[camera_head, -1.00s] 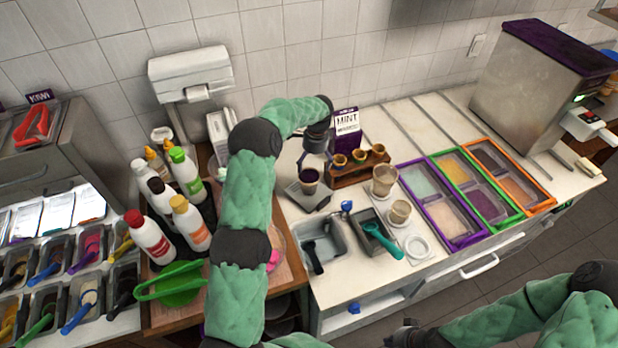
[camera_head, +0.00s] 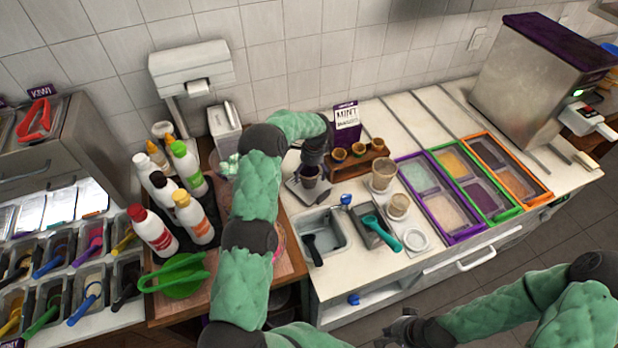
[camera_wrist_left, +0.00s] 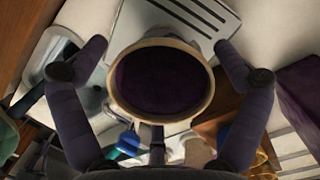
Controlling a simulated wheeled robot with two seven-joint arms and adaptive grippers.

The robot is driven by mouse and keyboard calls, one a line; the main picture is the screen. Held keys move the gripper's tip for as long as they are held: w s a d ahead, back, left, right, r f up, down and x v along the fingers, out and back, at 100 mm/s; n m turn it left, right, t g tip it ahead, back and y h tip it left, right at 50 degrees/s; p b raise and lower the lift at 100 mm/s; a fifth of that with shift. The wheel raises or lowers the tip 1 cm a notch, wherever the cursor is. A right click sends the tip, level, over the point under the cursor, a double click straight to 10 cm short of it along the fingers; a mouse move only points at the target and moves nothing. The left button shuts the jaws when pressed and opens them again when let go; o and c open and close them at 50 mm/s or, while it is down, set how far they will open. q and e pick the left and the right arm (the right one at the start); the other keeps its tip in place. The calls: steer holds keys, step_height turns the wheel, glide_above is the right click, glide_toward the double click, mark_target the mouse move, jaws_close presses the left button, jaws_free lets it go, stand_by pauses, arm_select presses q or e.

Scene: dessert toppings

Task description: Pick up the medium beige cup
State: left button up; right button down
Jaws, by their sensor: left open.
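A beige-rimmed cup with a dark purple inside (camera_wrist_left: 160,82) stands on a grey scale (camera_head: 297,194) on the counter. It also shows in the head view (camera_head: 310,176), partly hidden by my left gripper. My left gripper (camera_wrist_left: 161,48) is open and points down over the cup. One finger is on each side of the cup, with small gaps visible. Two more beige cups or cup stacks stand to the right, a taller one (camera_head: 383,174) and a shorter one (camera_head: 398,206). My right gripper (camera_head: 402,328) is low at the bottom edge, too small and dark to read.
A wooden rack with small cups (camera_head: 357,164) and a mint sign (camera_head: 347,125) stand close behind the cup. Grey bins with scoops (camera_head: 322,232) are in front. Sauce bottles (camera_head: 193,215) crowd the left, and framed topping trays (camera_head: 449,215) lie to the right.

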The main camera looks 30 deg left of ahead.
arm_select(q)
step_height(320, 180, down, 2)
steer(key=shift+a+f, duration=0.15)
steer(key=c, duration=1.4)
steer(key=shift+r, duration=0.2)
steer(key=shift+r, duration=0.55)
steer(key=shift+c, duration=0.2)
steer(key=s+d+r, duration=0.7)
steer(key=s+r, duration=0.4)
steer(key=s, duration=0.1)
steer(key=shift+r+b, duration=0.35)
steer(key=shift+b, duration=0.05)
